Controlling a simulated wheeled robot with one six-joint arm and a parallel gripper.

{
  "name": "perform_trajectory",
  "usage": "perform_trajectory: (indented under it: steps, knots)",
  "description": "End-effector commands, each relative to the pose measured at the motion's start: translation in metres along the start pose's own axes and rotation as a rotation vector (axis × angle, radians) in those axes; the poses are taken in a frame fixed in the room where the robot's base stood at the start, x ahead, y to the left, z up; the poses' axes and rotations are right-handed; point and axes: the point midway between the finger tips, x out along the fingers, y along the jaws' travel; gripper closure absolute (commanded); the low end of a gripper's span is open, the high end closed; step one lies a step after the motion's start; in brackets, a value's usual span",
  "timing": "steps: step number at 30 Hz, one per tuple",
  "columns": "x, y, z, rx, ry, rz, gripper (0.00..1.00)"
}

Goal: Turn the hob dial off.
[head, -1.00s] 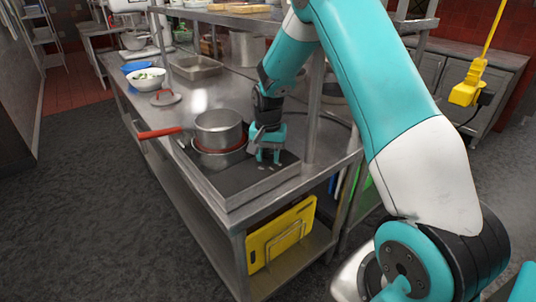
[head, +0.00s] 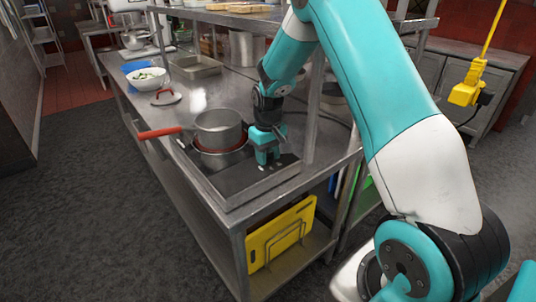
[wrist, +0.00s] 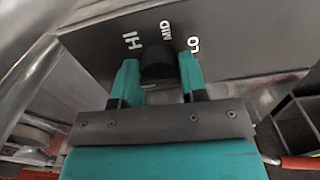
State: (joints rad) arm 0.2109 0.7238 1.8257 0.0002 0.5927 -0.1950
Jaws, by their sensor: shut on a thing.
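The hob dial (wrist: 158,65) is a dark round knob on the hob's dark panel, with the labels HI, MID and LO around its far side. My gripper (wrist: 159,73) has a teal finger on each side of the dial and is shut on it. Its pointer mark is not visible, so I cannot tell the setting. In the head view my gripper (head: 267,157) points down at the hob (head: 240,183), hiding the dial. A steel pot (head: 218,130) with a red handle stands on the hob just left of the gripper, with a red ring under it.
A shelf post (head: 312,110) stands close right of my gripper. Yellow boards (head: 280,235) are below.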

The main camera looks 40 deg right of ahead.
Motion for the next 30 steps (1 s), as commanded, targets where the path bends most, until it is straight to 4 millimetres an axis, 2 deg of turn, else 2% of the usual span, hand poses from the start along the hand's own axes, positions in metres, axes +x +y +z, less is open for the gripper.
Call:
perform_trajectory:
  steps: [20,21,24,30]
  knots:
    - [-0.0008,-0.0002,-0.0012,-0.068,0.004,0.0,0.84]
    - [-0.0008,-0.0002,-0.0012,-0.068,0.004,0.0,0.56]
    - [-0.0007,-0.0002,-0.001,-0.067,0.003,0.0,0.35]
    - [-0.0004,-0.0002,-0.0005,-0.066,0.002,0.0,0.35]
